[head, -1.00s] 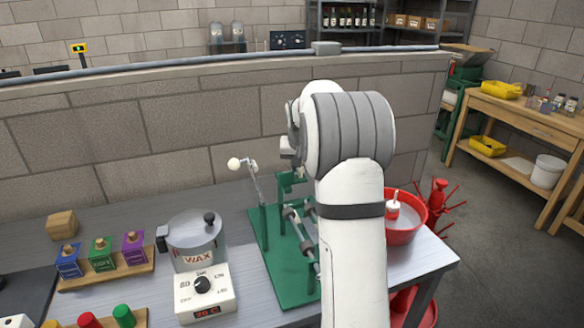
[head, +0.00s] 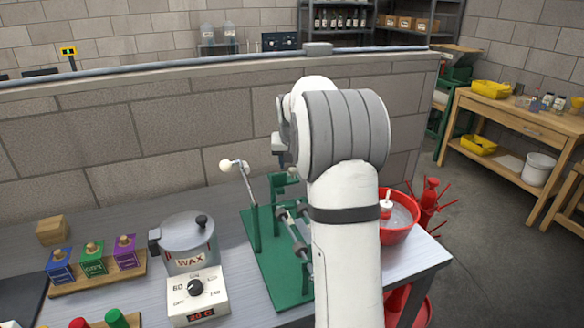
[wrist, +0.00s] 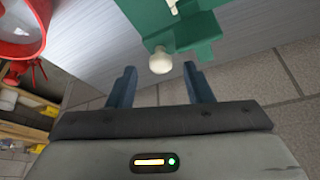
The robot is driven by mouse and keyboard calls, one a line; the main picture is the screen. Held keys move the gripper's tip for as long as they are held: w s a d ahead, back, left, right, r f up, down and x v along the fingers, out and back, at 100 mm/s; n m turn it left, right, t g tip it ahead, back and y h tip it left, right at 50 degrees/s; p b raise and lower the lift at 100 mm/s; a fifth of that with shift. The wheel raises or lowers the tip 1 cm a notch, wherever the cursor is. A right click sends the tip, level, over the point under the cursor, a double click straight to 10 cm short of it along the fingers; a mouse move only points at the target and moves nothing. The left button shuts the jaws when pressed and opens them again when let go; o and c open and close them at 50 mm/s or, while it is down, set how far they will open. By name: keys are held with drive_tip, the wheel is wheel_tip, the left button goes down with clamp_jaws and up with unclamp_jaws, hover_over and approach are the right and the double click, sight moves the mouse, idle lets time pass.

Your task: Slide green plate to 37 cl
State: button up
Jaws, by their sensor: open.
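The green bench device (head: 275,262) stands on the metal table, with metal rollers and a crank lever (head: 246,185) ending in a white ball. My arm covers its right side. In the wrist view a green plate-like part (wrist: 185,35) fills the top middle, with a pale round knob (wrist: 160,62) on its near edge. My gripper (wrist: 161,70) is open, its two dark fingers pointing at this part, one on each side of the knob. I cannot tell whether the knob is fully between the fingertips. No 37 cl mark is readable.
A wax pot (head: 188,245) on a white heater stands left of the device. A wooden rack (head: 100,278) holds blue, green and purple blocks. A red bowl (head: 402,225) is to the right, near the table's edge. A block wall (head: 150,130) runs behind the table.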

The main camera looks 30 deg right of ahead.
drive_tip(key=v, duration=0.5)
drive_tip(key=shift+s+r, duration=0.15)
drive_tip(key=shift+r, duration=0.2)
drive_tip(key=s+a+n, duration=0.2)
drive_tip(key=s+a, duration=0.9)
drive_tip(key=s, duration=0.2)
drive_tip(key=s+a+f+n, duration=0.1)
drive_tip(key=s+a+f, duration=0.1)
drive_tip(key=s, duration=0.4)
drive_tip(key=s+a+f+n+g+y, duration=0.1)
drive_tip(key=s+a+f, duration=0.2)
drive_tip(key=s, duration=0.4)
drive_tip(key=s+a+f+n+y, duration=0.1)
drive_tip(key=s+a+f, duration=0.1)
drive_tip(key=s, duration=0.5)
drive_tip(key=shift+s+a+f, duration=0.2)
drive_tip(key=shift+a+f, duration=0.1)
drive_tip(key=shift+a, duration=0.45)
